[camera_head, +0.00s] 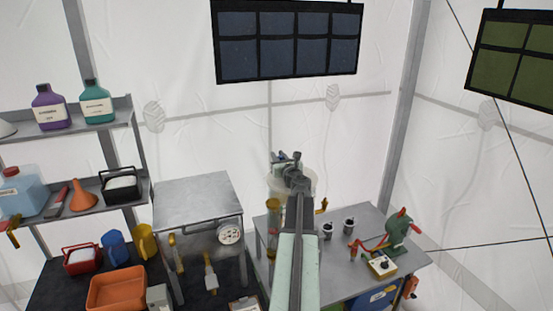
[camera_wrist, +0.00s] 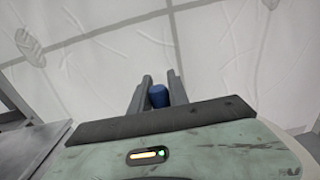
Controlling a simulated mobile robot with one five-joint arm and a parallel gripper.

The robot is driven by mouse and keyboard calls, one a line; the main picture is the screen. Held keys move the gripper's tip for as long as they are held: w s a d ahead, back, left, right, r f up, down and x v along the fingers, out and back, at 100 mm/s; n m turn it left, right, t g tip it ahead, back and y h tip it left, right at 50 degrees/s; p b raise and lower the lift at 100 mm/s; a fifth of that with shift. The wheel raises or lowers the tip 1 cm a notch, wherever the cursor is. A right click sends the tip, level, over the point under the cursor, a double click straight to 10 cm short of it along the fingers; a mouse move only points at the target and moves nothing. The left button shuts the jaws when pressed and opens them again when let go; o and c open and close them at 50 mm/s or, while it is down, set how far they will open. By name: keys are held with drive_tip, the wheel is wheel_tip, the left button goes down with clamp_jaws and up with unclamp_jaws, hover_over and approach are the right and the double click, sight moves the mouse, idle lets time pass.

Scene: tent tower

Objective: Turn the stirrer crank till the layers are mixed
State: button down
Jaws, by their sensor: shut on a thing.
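My gripper (camera_head: 287,161) reaches up and away over the back left of the grey table. In the wrist view, its two dark fingers (camera_wrist: 158,84) are closed around a blue knob (camera_wrist: 158,97), which looks like the crank's handle. A clear, upright vessel (camera_head: 273,218) with yellowish and greenish contents stands on the table just left of my arm and looks like the stirrer. My arm and gripper hide part of its top and the crank. I cannot tell how mixed the layers are.
The grey table (camera_head: 343,281) also holds two small dark cups (camera_head: 348,224), a green device with a red handle (camera_head: 402,228) and a yellow box (camera_head: 381,265). A metal cabinet with a gauge (camera_head: 230,232) stands left. Shelves with bottles (camera_head: 97,102) are farther left. Dark panels (camera_head: 288,43) hang above.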

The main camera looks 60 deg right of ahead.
drive_tip(key=m+g+h, duration=0.1)
drive_tip(key=d+m+g+h, duration=0.1)
drive_tip(key=g, duration=0.1)
drive_tip(key=d+m+g+h, duration=0.1)
drive_tip(key=shift+s+d+m+h, duration=0.15)
drive_tip(key=shift+s+m+h, duration=0.15)
drive_tip(key=shift+m+h, duration=0.1)
drive_tip(key=m+g, duration=0.1)
drive_tip(key=d+m+g+h, duration=0.1)
drive_tip(key=g, duration=0.1)
drive_tip(key=s+g+h, duration=0.1)
drive_tip(key=shift+d+m, duration=0.3)
drive_tip(key=shift+m, duration=0.1)
drive_tip(key=m+g, duration=0.1)
drive_tip(key=s+d+m+g, duration=0.1)
drive_tip(key=g, duration=0.1)
drive_tip(key=m+g, duration=0.1)
drive_tip(key=g, duration=0.1)
drive_tip(key=shift+s+d+h, duration=0.2)
drive_tip(key=shift+s+h, duration=0.1)
drive_tip(key=shift+h, duration=0.1)
drive_tip(key=shift+s+d+m+g, duration=0.1)
drive_tip(key=shift+s+m+g, duration=0.3)
drive_tip(key=shift+g, duration=0.35)
drive_tip(key=shift+s+d+m+g, duration=0.15)
drive_tip(key=shift+s+m+g, duration=0.05)
drive_tip(key=shift+m+g, duration=0.45)
drive_tip(key=shift+s+d+m+g, duration=0.1)
drive_tip(key=shift+s+m+g, duration=0.25)
drive_tip(key=shift+g, duration=0.45)
